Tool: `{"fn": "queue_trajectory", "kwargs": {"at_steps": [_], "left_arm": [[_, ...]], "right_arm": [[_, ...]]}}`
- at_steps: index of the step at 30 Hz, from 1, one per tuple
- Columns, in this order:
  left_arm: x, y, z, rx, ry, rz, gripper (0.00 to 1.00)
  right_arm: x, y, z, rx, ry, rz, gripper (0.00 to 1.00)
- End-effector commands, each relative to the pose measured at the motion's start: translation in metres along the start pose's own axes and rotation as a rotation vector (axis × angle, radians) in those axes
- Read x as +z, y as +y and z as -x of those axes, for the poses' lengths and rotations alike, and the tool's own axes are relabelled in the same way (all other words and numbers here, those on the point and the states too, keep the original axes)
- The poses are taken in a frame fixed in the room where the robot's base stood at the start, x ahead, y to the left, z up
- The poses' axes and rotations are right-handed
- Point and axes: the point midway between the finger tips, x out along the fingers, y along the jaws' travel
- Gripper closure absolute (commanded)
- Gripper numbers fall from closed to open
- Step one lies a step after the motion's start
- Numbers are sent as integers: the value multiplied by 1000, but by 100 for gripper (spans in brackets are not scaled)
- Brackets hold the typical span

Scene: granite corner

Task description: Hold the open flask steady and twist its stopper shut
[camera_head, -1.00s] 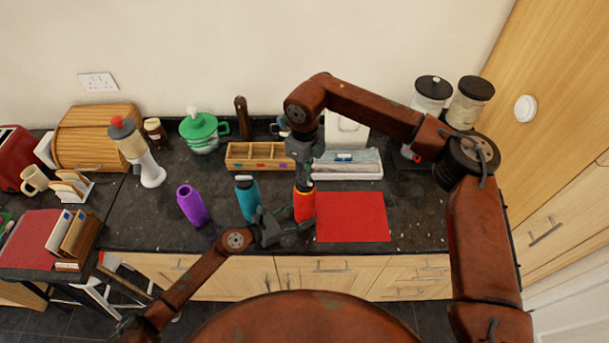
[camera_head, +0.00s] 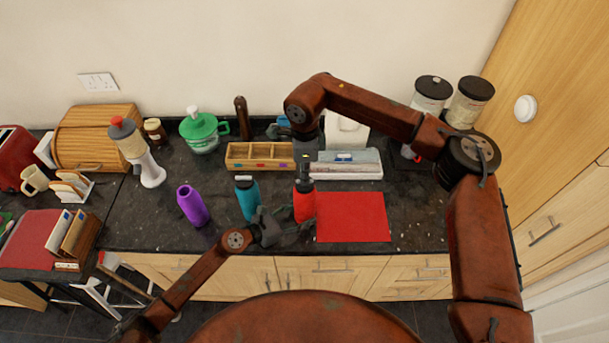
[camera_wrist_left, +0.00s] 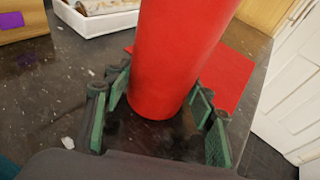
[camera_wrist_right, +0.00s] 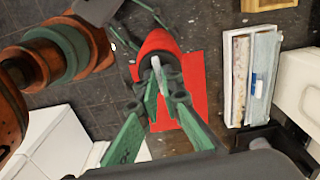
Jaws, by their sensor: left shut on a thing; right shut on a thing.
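The red flask (camera_head: 304,207) stands upright at the counter's front, left of the red mat. In the left wrist view its red body (camera_wrist_left: 180,55) rises between the fingers of my left gripper (camera_wrist_left: 160,118), which is shut on it from the front left. My right gripper (camera_head: 305,177) comes from above and is shut at the flask's top. In the right wrist view a pale grey piece, seemingly the stopper (camera_wrist_right: 157,74), shows between its fingertips, over the red flask (camera_wrist_right: 157,43). The fingers hide most of the stopper and the neck, so its seating cannot be told.
A teal flask (camera_head: 247,198) stands close left of the red one, and a purple flask (camera_head: 192,205) farther left. A wooden divided box (camera_head: 259,164) and a white tray (camera_head: 346,173) lie behind. The red mat (camera_head: 355,218) is bare.

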Motion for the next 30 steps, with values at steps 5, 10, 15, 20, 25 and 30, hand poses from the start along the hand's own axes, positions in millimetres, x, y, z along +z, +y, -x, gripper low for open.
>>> {"fn": "queue_trajectory", "kwargs": {"at_steps": [5,10,15,20,25,30], "left_arm": [[-1,-1,0,-2,2,0,62],[-1,-1,0,-2,2,0,62],[-1,-1,0,-2,2,0,63],[-1,-1,0,-2,2,0,63],[-1,-1,0,-2,2,0,63],[-1,-1,0,-2,2,0,63]], "right_arm": [[1,0,1,-1,-3,11,100],[1,0,1,-1,-3,11,100],[1,0,1,-1,-3,11,90],[1,0,1,-1,-2,10,80],[0,0,0,0,-1,10,76],[0,0,2,-1,-1,9,76]]}}
